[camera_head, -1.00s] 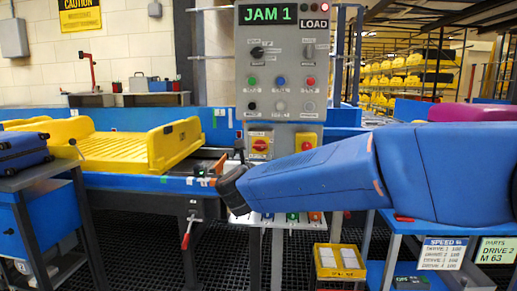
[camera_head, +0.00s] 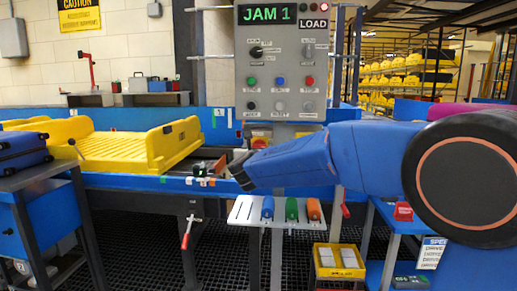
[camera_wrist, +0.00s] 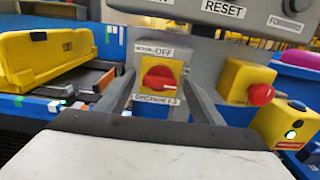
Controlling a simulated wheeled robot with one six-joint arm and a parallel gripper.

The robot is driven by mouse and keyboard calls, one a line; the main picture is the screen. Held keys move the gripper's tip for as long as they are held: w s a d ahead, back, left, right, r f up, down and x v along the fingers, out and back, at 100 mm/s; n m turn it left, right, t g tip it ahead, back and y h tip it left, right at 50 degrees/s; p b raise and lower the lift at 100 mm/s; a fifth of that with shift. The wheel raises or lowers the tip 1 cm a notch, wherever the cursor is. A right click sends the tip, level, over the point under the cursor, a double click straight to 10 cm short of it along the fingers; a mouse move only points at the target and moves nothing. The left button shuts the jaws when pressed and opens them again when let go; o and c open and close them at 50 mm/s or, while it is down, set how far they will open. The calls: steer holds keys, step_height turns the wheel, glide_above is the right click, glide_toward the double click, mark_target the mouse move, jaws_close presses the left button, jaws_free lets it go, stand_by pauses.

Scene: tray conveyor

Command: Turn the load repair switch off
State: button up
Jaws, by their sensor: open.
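A red rotary switch (camera_wrist: 159,78) sits on a yellow plate below the grey control panel (camera_head: 281,95). Its upper label reads OFF, and the red handle lies roughly horizontal. In the head view the switch (camera_head: 260,140) is partly hidden behind my arm. My gripper (camera_wrist: 160,82) is open and empty, with one finger left and one right of the switch in the wrist view; I cannot tell whether they touch it. In the head view my gripper (camera_head: 240,170) is in front of the panel post. No label reading "load repair" is legible.
A red push button on a yellow box (camera_wrist: 261,94) is right of the switch. A yellow tray (camera_head: 135,148) lies on the conveyor at left. A shelf with coloured handles (camera_head: 275,210) is below my gripper. The panel display (camera_head: 267,14) reads JAM 1.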

steer(key=shift+c, duration=0.6)
steer(key=c, duration=0.9)
steer(key=n, duration=0.4)
steer(key=shift+a+n, duration=0.1)
steer(key=shift+n, duration=0.2)
steer(key=n, duration=0.4)
steer(key=shift+n, duration=0.3)
steer(key=shift+a+f+n, duration=0.1)
steer(key=shift+n, duration=2.1)
steer(key=shift+f+n, duration=0.1)
steer(key=shift+n, duration=2.1)
